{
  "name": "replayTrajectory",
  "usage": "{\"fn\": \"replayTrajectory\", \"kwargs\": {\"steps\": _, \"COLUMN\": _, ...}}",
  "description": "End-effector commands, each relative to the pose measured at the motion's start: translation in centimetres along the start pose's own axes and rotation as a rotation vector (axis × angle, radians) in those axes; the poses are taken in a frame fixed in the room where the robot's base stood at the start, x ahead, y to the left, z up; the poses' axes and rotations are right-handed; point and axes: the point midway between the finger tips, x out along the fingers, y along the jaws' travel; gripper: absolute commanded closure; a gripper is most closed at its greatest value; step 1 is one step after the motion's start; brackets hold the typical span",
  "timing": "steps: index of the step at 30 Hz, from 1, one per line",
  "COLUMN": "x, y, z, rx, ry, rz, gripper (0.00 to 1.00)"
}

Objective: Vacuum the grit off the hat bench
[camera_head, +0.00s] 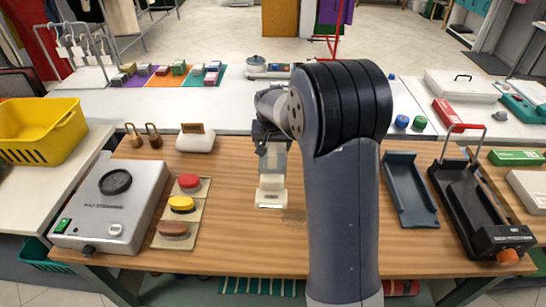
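The hat bench (235,235) is a wood-topped table in front of me. A faint grey patch of grit (293,217) lies on it near the middle, partly beside my arm. My gripper (268,138) is above the bench, mostly hidden by my own arm, and appears shut on a hand vacuum (271,188). The vacuum has a clear-grey body and a wide pale nozzle pointing down. Its nozzle is at or just above the wood, left of the grit; I cannot tell whether it touches. My arm hides the bench to the right of the grit.
A silver device (112,205) and a board with coloured pads (182,205) stand left. A white-bodied brush (196,138) and two brass weights (152,136) sit behind. A blue-grey tray (410,190) and a black handled device (468,200) stand right. A yellow basket (38,132) is far left.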

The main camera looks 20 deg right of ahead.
Motion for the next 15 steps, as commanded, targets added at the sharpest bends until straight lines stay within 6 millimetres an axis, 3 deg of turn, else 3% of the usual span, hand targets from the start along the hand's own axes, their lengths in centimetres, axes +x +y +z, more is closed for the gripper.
{"fn": "replayTrajectory", "kwargs": {"steps": 1, "x": 0.8, "y": 0.0, "z": 0.2, "rx": 0.000, "ry": 0.005, "rz": -0.001, "gripper": 1.00}}
{"fn": "replayTrajectory", "kwargs": {"steps": 15, "x": 2.6, "y": 0.0, "z": 1.0, "rx": 0.000, "ry": 0.004, "rz": -0.001, "gripper": 1.00}}
